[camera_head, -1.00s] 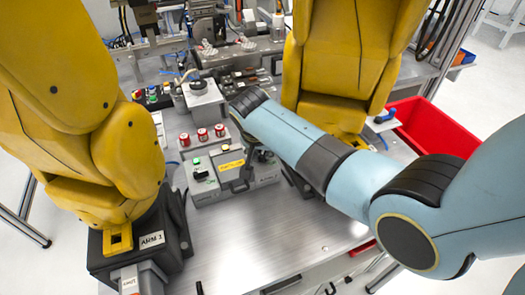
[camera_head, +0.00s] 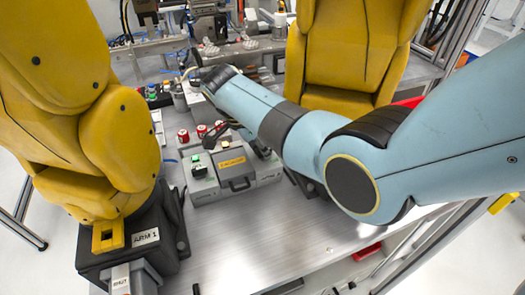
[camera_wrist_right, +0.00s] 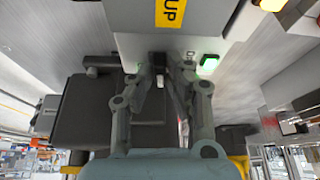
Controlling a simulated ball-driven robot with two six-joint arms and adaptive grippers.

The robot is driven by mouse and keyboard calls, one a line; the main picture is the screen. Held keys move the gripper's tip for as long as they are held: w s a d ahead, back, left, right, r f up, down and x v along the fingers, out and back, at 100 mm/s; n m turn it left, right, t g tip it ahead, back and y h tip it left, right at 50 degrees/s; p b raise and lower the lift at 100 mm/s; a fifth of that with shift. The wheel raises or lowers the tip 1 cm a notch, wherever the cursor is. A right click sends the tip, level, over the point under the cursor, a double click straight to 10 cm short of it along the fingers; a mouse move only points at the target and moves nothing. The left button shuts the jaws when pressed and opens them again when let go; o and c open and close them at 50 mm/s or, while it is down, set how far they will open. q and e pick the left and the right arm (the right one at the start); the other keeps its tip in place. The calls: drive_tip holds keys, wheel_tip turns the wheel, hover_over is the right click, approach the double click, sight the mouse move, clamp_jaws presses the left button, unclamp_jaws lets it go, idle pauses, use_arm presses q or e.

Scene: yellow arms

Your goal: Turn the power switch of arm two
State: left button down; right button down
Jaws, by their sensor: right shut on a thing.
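My right gripper (camera_wrist_right: 166,78) reaches up to the face of a pale box (camera_wrist_right: 135,42) in the right wrist view. It is shut on a small dark part like a switch (camera_wrist_right: 158,58), mostly hidden between the fingertips. In the head view my right gripper (camera_head: 262,148) is at the back right of a grey box with a yellow label (camera_head: 231,163). My left gripper is not in view.
A yellow arm (camera_head: 90,120) on a dark base marked ARM 1 stands at the left. The front tabletop (camera_head: 240,235) is clear.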

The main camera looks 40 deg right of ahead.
drive_tip(key=shift+m, duration=0.5)
drive_tip(key=shift+g, duration=0.3)
drive_tip(key=c, duration=1.3)
unclamp_jaws()
drive_tip(key=shift+c, duration=0.2)
drive_tip(key=v, duration=1.2)
drive_tip(key=shift+d, duration=0.15)
